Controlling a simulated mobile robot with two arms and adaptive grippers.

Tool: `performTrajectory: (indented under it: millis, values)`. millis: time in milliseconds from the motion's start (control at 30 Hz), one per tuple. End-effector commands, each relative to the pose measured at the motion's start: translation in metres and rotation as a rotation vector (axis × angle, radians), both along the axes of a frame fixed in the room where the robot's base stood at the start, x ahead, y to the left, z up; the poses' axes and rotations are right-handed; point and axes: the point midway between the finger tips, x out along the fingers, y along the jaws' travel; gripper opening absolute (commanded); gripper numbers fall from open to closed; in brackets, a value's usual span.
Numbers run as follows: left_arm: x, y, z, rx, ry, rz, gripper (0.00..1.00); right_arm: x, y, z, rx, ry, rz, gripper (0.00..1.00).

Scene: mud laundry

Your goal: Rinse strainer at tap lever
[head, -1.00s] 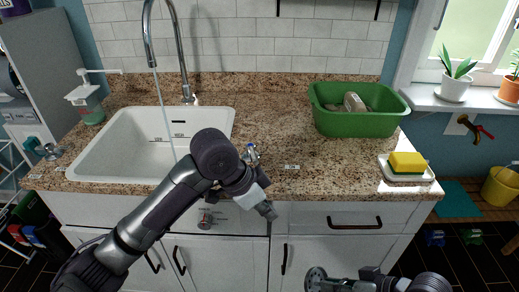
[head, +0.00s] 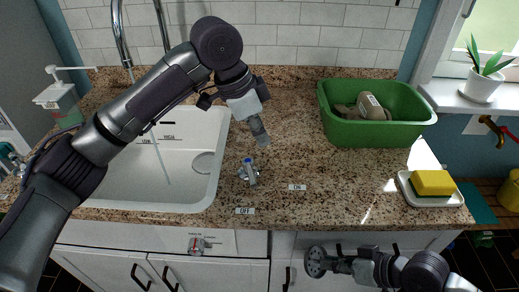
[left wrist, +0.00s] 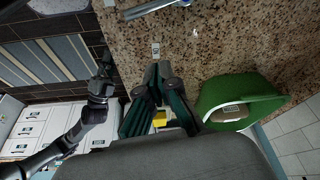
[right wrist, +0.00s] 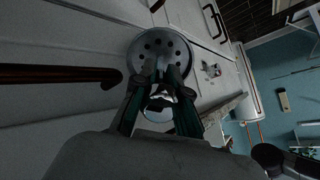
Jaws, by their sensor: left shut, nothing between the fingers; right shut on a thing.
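The strainer (head: 316,262) is a round grey metal disc with holes. My right gripper (head: 340,265) is shut on it in front of the cabinets, below the counter edge. The strainer also fills the middle of the right wrist view (right wrist: 152,45). The tap lever (head: 249,171), with a blue-topped handle, stands on the counter right of the sink, near "OFF" and "ON" labels. My left gripper (head: 262,136) is shut and empty, pointing down just behind the lever in the head view. A thin water stream (head: 161,160) falls into the white sink (head: 205,195).
A green tub (head: 370,132) with items inside stands at the back right of the counter. A yellow sponge (head: 433,182) lies on a white dish (head: 455,200) near the right end. A soap dispenser (head: 58,98) stands left of the sink.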

Motion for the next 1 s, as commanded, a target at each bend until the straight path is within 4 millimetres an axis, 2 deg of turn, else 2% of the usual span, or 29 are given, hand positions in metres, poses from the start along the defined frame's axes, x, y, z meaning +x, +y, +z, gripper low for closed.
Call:
performTrajectory:
  millis: [167,600,700,800,1000]
  values:
    - [0.001,-0.005,-0.013,0.000,0.003,-0.001,0.00,0.000,0.000,0.001,0.000,0.001,0.001,0.00]
    - [0.007,-0.034,-0.097,0.001,0.004,-0.001,0.00,0.000,0.000,0.010,0.001,0.000,0.001,0.00]
    - [0.004,-0.014,-0.096,0.001,-0.001,0.003,0.00,0.000,0.000,0.015,0.001,0.000,0.001,0.00]
    - [0.000,-0.003,-0.099,0.002,0.000,0.002,0.00,0.000,0.000,0.017,0.001,0.000,0.001,0.00]
    - [-0.002,0.005,-0.101,0.000,0.000,0.000,0.00,0.000,0.000,0.018,0.001,0.000,0.001,0.00]
